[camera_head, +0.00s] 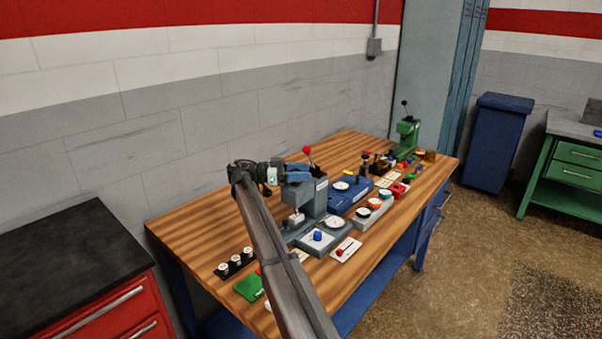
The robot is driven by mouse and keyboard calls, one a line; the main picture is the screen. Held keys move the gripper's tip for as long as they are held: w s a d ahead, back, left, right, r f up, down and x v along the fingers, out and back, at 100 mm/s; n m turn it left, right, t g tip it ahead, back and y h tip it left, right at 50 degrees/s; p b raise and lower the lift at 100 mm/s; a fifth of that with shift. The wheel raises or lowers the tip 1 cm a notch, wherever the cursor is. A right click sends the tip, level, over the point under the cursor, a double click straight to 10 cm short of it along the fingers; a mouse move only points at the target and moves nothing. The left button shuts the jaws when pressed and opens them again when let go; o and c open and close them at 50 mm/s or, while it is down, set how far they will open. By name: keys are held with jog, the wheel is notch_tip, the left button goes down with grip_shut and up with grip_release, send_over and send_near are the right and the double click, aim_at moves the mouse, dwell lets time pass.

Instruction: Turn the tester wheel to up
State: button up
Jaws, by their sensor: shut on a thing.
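The grey tester (314,197) stands upright on the wooden workbench, with a red-balled lever (307,150) rising from its top. A small pale part (297,217) shows low on its front. My gripper (297,176) is at the tester's upper left side and is shut on the tester wheel there. The wheel is hidden behind my wrist and fingers, so its angle cannot be told. My arm crosses in front of the tester's left side and hides part of its base.
The workbench (190,218) also bears a blue device (345,195), a green press (407,138), dials, a green pad (248,287) and several small white-topped pieces (235,263). A red cabinet (115,312) is at left. Open floor (480,250) lies at right.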

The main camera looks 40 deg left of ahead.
jog(key=o, duration=1)
jog(key=shift+c, duration=0.2)
jog(key=v, duration=1.2)
jog(key=shift+s, duration=0.1)
